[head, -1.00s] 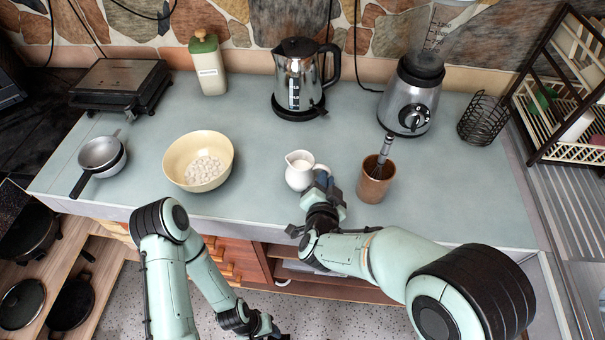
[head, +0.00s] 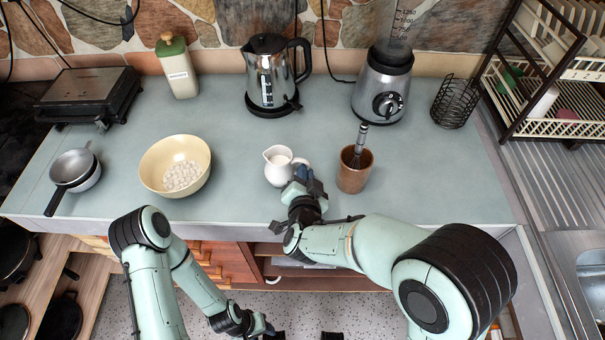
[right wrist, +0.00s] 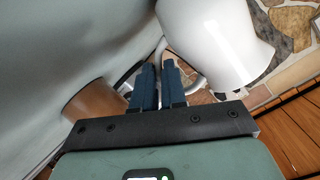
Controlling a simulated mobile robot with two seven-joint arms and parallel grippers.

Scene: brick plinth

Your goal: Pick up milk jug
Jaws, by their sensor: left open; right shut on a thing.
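The milk jug (head: 278,166) is small, white and upright near the counter's front edge, with white milk in its mouth. In the right wrist view the jug (right wrist: 215,40) fills the upper right. My right gripper (head: 304,178) is at the jug's right side. Its blue fingers (right wrist: 160,88) are shut on the jug's handle, part of which they hide. I cannot tell any gap between the jug and the counter. My left gripper (head: 305,337) is low, in front of the counter, at the bottom picture edge. Its fingertips are apart and empty.
A brown cup (head: 354,177) with a whisk stands just right of my right gripper. A cream bowl (head: 150,160) of white pieces is to the left. A kettle (head: 268,80) and a blender (head: 383,85) stand behind. The counter between jug and kettle is clear.

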